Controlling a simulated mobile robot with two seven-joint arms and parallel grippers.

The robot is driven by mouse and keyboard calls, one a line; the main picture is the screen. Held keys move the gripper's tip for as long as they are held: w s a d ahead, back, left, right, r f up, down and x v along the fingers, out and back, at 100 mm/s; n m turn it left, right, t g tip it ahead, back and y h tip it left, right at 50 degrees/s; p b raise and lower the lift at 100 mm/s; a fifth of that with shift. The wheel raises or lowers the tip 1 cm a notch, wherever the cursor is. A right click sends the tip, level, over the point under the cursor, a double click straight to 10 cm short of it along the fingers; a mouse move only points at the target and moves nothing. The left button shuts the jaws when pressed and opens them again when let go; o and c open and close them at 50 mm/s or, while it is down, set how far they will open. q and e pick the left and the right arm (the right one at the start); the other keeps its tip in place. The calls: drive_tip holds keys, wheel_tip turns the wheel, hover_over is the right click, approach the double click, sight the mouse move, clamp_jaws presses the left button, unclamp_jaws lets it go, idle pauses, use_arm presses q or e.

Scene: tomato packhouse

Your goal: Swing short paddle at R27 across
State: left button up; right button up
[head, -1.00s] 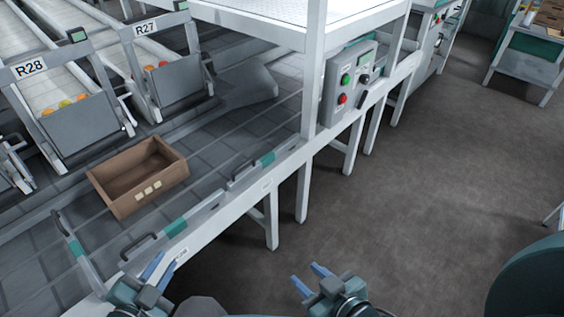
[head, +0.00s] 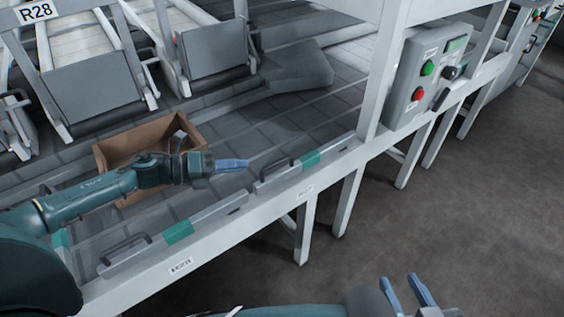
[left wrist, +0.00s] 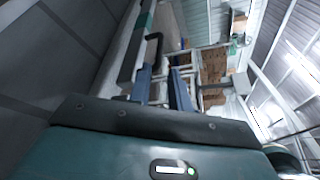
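A short grey paddle (head: 335,149) with a black handle and green band lies along the belt's front rail, right of a longer paddle (head: 215,213). The label below the short paddle is too small to read. My left gripper (head: 240,163) is over the belt, just left of the short paddle's handle (head: 277,168). In the left wrist view its blue fingers (left wrist: 162,88) are apart and empty, with a black handle (left wrist: 153,45) beyond their tips. My right gripper (head: 407,284) is open and empty at the bottom, away from the rail.
A brown box (head: 125,150) stands on the belt (head: 265,125), partly hidden behind my left arm. A control box (head: 425,75) with green and red buttons hangs by a white post (head: 383,70). The sign R28 (head: 37,12) marks a chute at left. Floor on the right is clear.

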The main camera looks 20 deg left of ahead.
sight(276, 163)
use_arm(q)
drive_tip(key=x, duration=1)
drive_tip(key=shift+w+d+b, duration=0.15)
drive_tip(key=shift+d+b, duration=0.1)
drive_tip(key=shift+b, duration=0.1)
clamp_jaws()
